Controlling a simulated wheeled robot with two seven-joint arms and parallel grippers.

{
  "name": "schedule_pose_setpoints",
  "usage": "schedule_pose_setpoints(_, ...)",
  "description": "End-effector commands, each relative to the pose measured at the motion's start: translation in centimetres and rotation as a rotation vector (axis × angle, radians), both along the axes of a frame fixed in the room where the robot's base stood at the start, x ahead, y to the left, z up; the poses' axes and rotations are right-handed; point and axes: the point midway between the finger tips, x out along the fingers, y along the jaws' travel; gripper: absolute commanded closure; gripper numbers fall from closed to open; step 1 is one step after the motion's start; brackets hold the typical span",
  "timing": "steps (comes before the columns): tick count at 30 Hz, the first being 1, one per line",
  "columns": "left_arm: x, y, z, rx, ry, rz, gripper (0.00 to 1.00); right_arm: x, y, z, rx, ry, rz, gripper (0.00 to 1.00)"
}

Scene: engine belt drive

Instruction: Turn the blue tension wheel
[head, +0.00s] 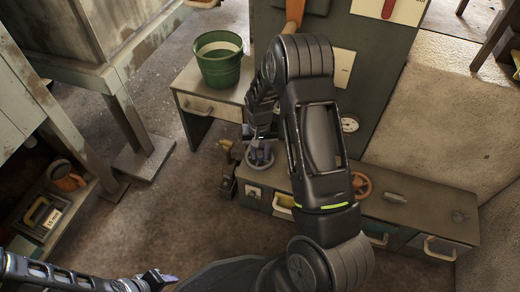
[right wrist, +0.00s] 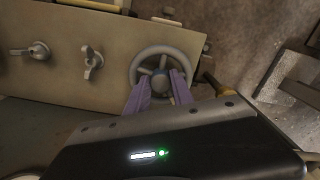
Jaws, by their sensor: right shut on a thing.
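The blue tension wheel (right wrist: 158,51) is a spoked, grey-blue handwheel on the face of a low beige cabinet in the right wrist view. In the head view the wheel (head: 261,160) shows just below my right gripper (head: 261,140), partly covered by it. In the right wrist view the two purple fingers of my right gripper (right wrist: 160,78) reach into the lower part of the wheel and are shut on it. Their exact contact with rim or spokes is hard to see. My left gripper (head: 158,278) is at the bottom left of the head view, away from the wheel, its fingers small and unclear.
An orange handwheel (head: 361,186) sits further right on the low cabinet (head: 415,209). A green bucket (head: 220,66) stands on a bench behind. Two lever knobs (right wrist: 92,62) (right wrist: 38,50) are left of the wheel in the right wrist view. Open floor lies to the left.

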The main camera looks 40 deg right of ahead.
Motion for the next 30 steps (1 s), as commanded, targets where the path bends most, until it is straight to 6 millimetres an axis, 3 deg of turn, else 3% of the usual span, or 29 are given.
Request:
schedule_pose_setpoints(15,-0.4,0.0,2.6,-0.003,0.011,-0.006,0.58,0.1,0.1,0.2,-0.001,0.0,-0.45,1.0)
schedule_pose_setpoints(30,-0.6,-0.2,3.1,-0.005,0.014,-0.011,0.58,0.2,0.1,0.0,0.0,-0.002,-0.601,1.0)
